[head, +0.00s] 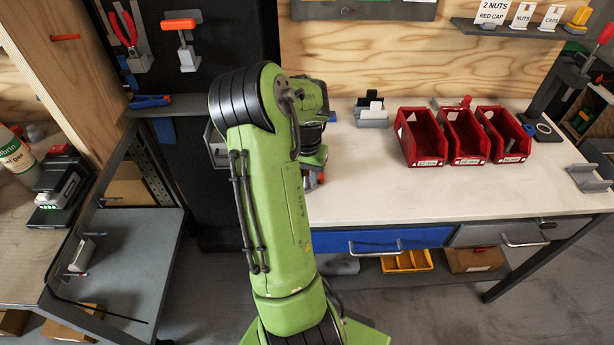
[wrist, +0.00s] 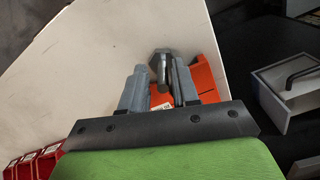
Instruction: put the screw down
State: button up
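The screw (wrist: 161,66), a dark grey bolt with a hex head, shows in the wrist view between the fingertips of my gripper (wrist: 161,78). The fingers appear shut on it, with the head toward the far side. An orange object (wrist: 207,75) with a small white label lies just beyond and below the fingers, at the edge of the pale worktop (wrist: 95,75). I cannot tell whether the screw touches anything below it. In the head view my arm hides the screw and most of my gripper.
Three red bins (head: 421,139) stand on the workbench (head: 370,195), right of my arm. A grey holder (head: 371,116) stands behind. The bench front is clear.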

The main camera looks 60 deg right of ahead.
aim_at(305, 175)
notch_tip(305, 175, up, 12)
jog(key=r+p, duration=0.1)
jog(key=p, duration=0.2)
jog(key=w+a+r+n+t, duration=0.2)
jog(key=w+a+r+n, duration=0.15)
jog(key=w+a, duration=0.35)
jog(key=w+a+r+n+t, duration=0.1)
jog(key=a+r+n, duration=0.15)
jog(key=a, duration=0.55)
jog(key=w+a+r+n, duration=0.1)
jog(key=a+r+n, duration=0.15)
jog(key=a, duration=0.45)
jog(key=s+a+n+t, duration=0.2)
jog(key=s+a+n, duration=0.5)
jog(key=a, duration=0.7)
jog(key=shift+s+a+n+t, duration=0.2)
jog(key=shift+s+n+t, duration=0.15)
jog(key=shift+s, duration=0.7)
